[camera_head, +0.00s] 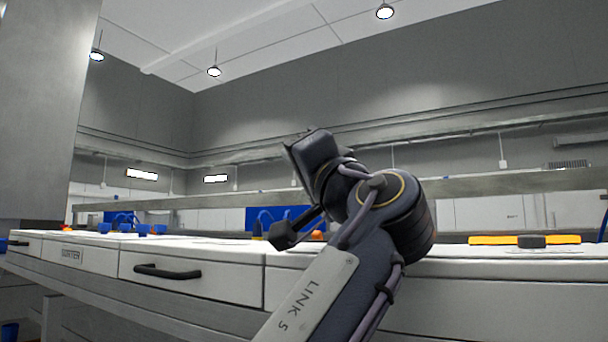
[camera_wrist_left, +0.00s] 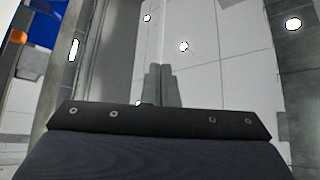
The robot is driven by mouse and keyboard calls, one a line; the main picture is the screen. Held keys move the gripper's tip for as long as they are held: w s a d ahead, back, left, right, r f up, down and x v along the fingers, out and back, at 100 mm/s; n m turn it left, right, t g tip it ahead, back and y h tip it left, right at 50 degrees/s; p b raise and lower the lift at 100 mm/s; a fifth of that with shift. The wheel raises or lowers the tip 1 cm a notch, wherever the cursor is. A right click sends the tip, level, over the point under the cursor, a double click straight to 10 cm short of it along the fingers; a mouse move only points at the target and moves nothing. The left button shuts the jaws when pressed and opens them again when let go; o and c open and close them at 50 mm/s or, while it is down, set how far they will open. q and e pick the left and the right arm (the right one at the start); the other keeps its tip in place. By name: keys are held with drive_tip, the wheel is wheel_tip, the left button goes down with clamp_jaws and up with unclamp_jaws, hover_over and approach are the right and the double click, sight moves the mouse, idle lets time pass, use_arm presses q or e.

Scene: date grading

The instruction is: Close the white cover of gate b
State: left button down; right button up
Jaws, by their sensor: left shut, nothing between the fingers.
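I cannot make out gate b or its white cover in either view. In the left wrist view my left gripper (camera_wrist_left: 160,86) is shut and empty, its two grey fingers together. It points up at the ceiling panels and lamps, away from the worktop. In the head view one of my arms, marked "LINK 5", rises from the bottom centre and bends above the front of the white counter (camera_head: 220,246). It hides part of the counter. I cannot tell the fingers of that arm there. My right gripper is not identifiable in either view.
The counter front has a drawer with a black handle (camera_head: 167,271) and a labelled panel (camera_head: 72,257). Blue objects (camera_head: 151,229) stand on the counter at left. A yellow bar with a dark block (camera_head: 532,241) lies at right. A grey pillar (camera_head: 38,110) stands far left.

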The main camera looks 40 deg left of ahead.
use_arm(q)
drive_tip(key=shift+s+f+b, duration=0.4)
drive_tip(key=shift+f+b, duration=0.15)
drive_tip(key=shift+f, duration=0.15)
drive_tip(key=shift+d, duration=0.1)
drive_tip(key=b+v, duration=0.1)
drive_tip(key=v, duration=0.1)
drive_tip(key=shift+s+d+f, duration=0.1)
drive_tip(key=shift+d+f, duration=0.15)
drive_tip(key=s+d, duration=0.5)
drive_tip(key=d, duration=0.6)
drive_tip(key=shift+d+p, duration=0.15)
drive_tip(key=shift+p, duration=0.25)
